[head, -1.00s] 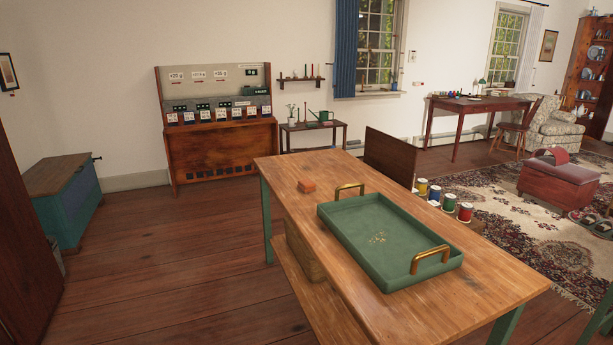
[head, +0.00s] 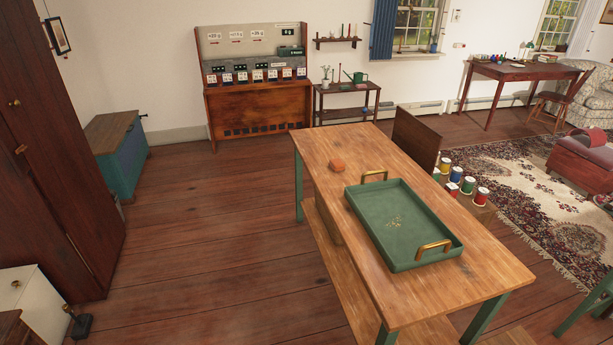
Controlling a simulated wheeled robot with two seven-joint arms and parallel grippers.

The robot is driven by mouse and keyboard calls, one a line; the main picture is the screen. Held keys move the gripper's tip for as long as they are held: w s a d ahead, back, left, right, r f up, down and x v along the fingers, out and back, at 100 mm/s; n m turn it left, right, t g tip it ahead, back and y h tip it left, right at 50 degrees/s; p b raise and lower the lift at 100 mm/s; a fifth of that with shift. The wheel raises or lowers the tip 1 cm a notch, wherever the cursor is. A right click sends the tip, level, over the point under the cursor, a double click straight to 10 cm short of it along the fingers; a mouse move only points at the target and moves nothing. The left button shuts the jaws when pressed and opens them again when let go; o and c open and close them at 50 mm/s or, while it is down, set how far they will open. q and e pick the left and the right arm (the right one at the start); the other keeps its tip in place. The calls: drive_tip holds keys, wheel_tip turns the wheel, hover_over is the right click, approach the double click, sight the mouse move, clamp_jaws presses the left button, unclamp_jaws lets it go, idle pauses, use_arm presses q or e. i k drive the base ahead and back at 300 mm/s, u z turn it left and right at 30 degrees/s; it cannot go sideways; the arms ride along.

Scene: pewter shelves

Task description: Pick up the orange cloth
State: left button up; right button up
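A small folded orange cloth (head: 337,165) lies on the wooden table (head: 440,305), near its far left corner. It is to the left of a green tray (head: 377,232) with two brass handles, and apart from it. Neither of my grippers shows in the head view.
Several paint-coloured cans (head: 468,185) stand beyond the table's right side, near a dark board (head: 416,142). A wooden cabinet with a panel (head: 258,110) stands at the back wall. A blue chest (head: 118,158) and a tall wardrobe (head: 50,150) stand left. The floor (head: 220,250) left of the table is clear.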

sight(336, 165)
drive_tip(key=z, duration=1.1)
drive_tip(key=k, duration=0.1)
drive_tip(key=u, duration=2.2)
drive_tip(key=i, duration=2.05)
drive_tip(key=z, duration=0.35)
drive_tip(key=i, duration=1.95)
drive_tip(key=z, duration=1.95)
drive_tip(key=i, duration=1.15)
drive_tip(key=z, duration=1)
